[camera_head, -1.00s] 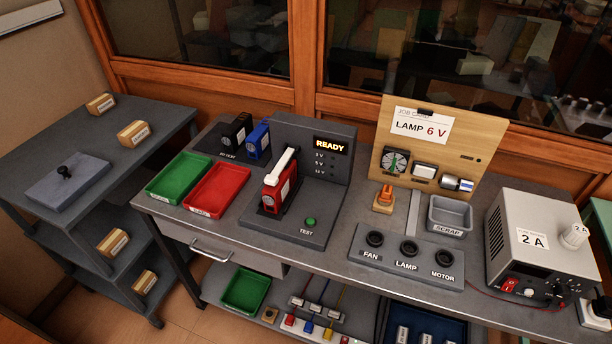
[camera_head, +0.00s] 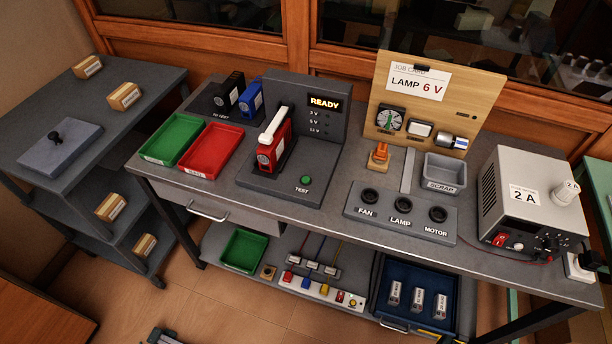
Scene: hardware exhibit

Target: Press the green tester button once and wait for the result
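The green tester button (camera_head: 305,180) sits on the front of the dark grey tester (camera_head: 335,130), above the label TEST. The tester's display (camera_head: 324,103) glows READY, with unlit rows for 3 V, 6 V and what looks like 12 V below it. A red block with a white top (camera_head: 273,145) stands in the tester's cradle, left of the button. A small dark piece (camera_head: 163,338) shows at the bottom edge, probably the tip of my gripper. It is far from the button, and its fingers cannot be made out.
Green (camera_head: 172,140) and red (camera_head: 212,152) trays lie left of the tester; black and blue blocks stand behind them. To the right are a socket panel (camera_head: 400,212), a scrap bin (camera_head: 444,173), a job board (camera_head: 472,95) and a power supply (camera_head: 530,200). Nothing covers the button.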

